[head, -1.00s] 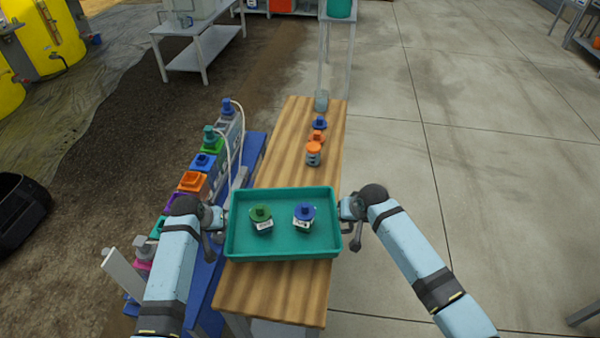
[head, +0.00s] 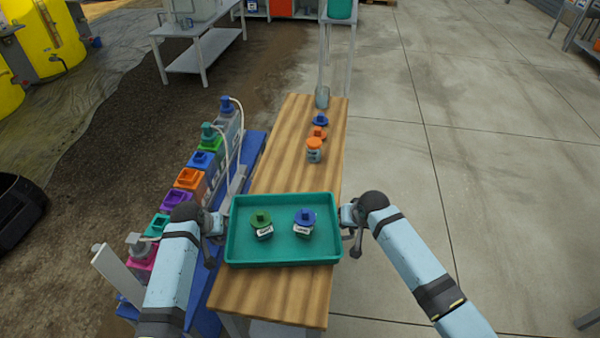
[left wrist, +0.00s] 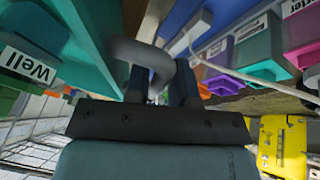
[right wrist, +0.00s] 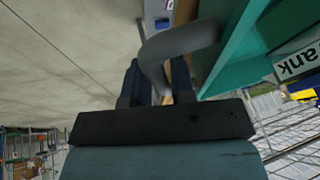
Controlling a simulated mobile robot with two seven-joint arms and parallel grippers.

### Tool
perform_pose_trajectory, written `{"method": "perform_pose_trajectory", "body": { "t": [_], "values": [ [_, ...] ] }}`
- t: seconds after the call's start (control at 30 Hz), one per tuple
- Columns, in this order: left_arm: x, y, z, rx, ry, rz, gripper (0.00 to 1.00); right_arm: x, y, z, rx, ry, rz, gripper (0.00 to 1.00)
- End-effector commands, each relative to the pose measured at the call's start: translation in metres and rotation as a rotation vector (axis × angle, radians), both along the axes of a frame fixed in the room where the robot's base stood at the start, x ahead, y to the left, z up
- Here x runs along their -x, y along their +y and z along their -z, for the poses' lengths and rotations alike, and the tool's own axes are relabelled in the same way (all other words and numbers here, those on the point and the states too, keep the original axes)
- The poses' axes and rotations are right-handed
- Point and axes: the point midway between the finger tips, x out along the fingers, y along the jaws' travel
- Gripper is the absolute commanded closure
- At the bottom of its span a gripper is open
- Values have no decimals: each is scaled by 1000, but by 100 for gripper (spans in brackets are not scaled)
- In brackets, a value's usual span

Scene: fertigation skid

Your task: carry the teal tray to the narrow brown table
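The teal tray (head: 283,261) is level over the near part of the narrow brown wood-topped table (head: 270,290). I cannot tell whether it touches the top. It holds a green-capped jar (head: 262,222) and a blue-capped jar (head: 304,222), both upright with white labels. My left gripper (head: 218,225) is at the tray's left end, its fingers around a grey handle (left wrist: 140,52) in the left wrist view. My right gripper (head: 347,215) is at the right end, its fingers around the other grey handle (right wrist: 180,40) in the right wrist view.
On the table's far part stand an orange-lidded jar (head: 314,150), an orange piece (head: 318,133), a blue piece (head: 320,120) and a grey cup (head: 322,97). A blue bench (head: 250,155) with several coloured containers runs close along the left. Open concrete floor (head: 480,200) lies right.

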Motion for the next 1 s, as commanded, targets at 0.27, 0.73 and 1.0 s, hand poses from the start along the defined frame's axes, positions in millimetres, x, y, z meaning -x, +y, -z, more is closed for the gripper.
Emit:
{"method": "perform_pose_trajectory", "body": {
  "t": [0.27, 0.73, 1.0],
  "values": [
    [0, 0, -2, 0, 0, 0, 60, 0, 0, -2, 0, 0, 0, 60],
    [24, 13, -60, 0, -4, 0, 60, 0, 0, -2, -1, 0, 0, 60],
    [41, 21, -102, 0, -3, -1, 60, 0, 0, -2, 0, 0, 0, 60]
  ]
}}
